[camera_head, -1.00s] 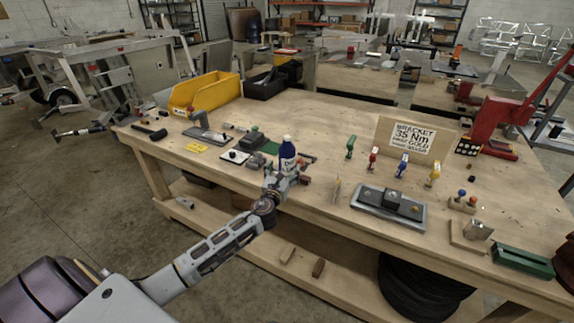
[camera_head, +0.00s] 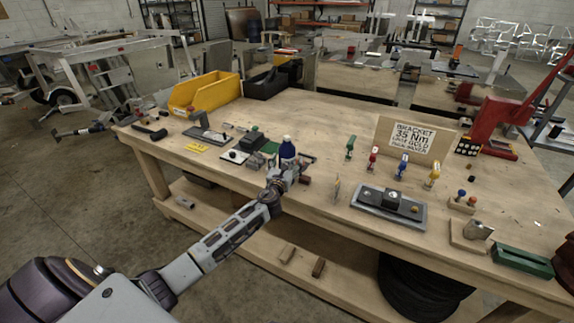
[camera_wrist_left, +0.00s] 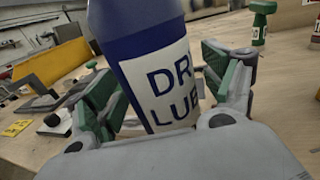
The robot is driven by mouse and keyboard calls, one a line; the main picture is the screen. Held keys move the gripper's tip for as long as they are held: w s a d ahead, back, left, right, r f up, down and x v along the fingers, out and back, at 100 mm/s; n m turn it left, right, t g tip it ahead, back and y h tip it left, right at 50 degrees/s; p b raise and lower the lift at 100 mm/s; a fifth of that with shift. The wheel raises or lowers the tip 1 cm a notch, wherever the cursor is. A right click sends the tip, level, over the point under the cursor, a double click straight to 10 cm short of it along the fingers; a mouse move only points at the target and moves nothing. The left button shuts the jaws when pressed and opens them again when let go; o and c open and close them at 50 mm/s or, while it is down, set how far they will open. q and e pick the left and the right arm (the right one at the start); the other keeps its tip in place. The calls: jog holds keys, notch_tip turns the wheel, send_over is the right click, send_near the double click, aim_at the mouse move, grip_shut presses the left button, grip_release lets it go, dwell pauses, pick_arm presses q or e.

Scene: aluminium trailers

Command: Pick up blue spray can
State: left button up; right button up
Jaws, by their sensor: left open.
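The blue spray can (camera_head: 287,148) has a white cap and a white label. It stands on the wooden workbench (camera_head: 330,120), near its front edge. In the left wrist view the can (camera_wrist_left: 150,50) fills the middle, tilted in the picture, with "DR" and "LUB" readable on its label. My left gripper (camera_head: 288,168) is at the can, its fingers hiding the lower part in the head view. In the left wrist view the open gripper (camera_wrist_left: 165,95) has one green-padded finger on each side of the can. I cannot tell whether either pad touches it.
A green block tool (camera_head: 253,138) and small parts lie just left of the can. Green, red, blue and yellow-handled tools (camera_head: 402,166) stand to the right, before a bracket sign (camera_head: 413,138). A dark metal fixture (camera_head: 388,207) lies front right.

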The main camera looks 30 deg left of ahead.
aim_at(287, 140)
pick_arm(q)
jog(key=shift+c, duration=0.5)
jog(key=c, duration=1.3)
jog(key=shift+r, duration=0.1)
jog(key=shift+r, duration=0.4)
notch_tip(287, 140, up, 8)
jog(key=shift+f+p, duration=0.15)
jog(key=shift+p, duration=0.85)
jog(key=shift+r, duration=0.7)
pick_arm(e)
jog(key=shift+s+a+r, duration=0.15)
jog(key=shift+r, duration=0.4)
jog(key=shift+s+a+r, duration=0.1)
jog(key=shift+a+r, duration=0.05)
jog(key=shift+r, duration=0.35)
